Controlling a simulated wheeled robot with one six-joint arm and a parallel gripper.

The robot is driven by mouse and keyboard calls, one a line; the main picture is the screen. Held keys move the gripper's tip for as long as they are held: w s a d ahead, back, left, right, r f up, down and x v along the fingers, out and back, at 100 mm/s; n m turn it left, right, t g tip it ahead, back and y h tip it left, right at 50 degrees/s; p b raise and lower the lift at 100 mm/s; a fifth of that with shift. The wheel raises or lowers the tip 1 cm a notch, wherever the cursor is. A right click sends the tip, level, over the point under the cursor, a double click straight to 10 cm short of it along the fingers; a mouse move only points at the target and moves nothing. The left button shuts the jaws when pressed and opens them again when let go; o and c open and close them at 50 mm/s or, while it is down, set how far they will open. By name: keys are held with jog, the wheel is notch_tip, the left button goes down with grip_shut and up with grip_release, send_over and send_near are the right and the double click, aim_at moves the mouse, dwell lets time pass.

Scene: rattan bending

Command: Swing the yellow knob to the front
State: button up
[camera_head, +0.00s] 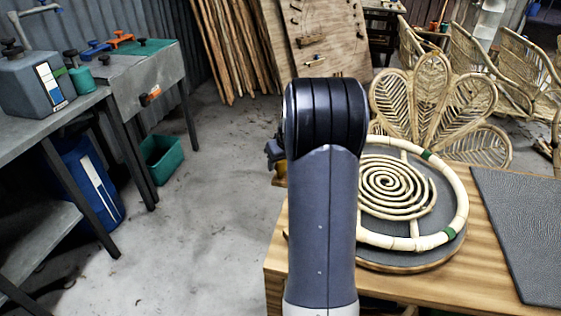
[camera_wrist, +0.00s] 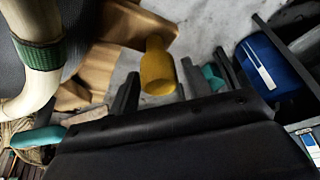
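The yellow knob (camera_wrist: 157,68) shows in the wrist view as a rounded peg joined to a tan wooden part. My gripper (camera_wrist: 158,88) is open, with one dark finger on each side of the knob in the picture and a small gap on both sides. I cannot tell how deep the knob sits between the fingers. In the head view, my arm hides most of this area, and only a bit of yellow (camera_head: 279,167) shows at its left edge. The round turntable board (camera_head: 405,264) sits on the wooden table, carrying a pale rattan ring (camera_head: 462,205) with a spiral coil (camera_head: 395,187).
A dark mat (camera_head: 525,225) lies on the table (camera_head: 480,290) at right. Woven rattan chair backs (camera_head: 430,100) stand behind it. At left are a grey workbench (camera_head: 150,75), a blue barrel (camera_head: 90,185) and a green bin (camera_head: 162,158). The concrete floor between is clear.

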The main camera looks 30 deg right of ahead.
grip_shut()
jog(key=shift+a, duration=0.1)
dwell(0.3)
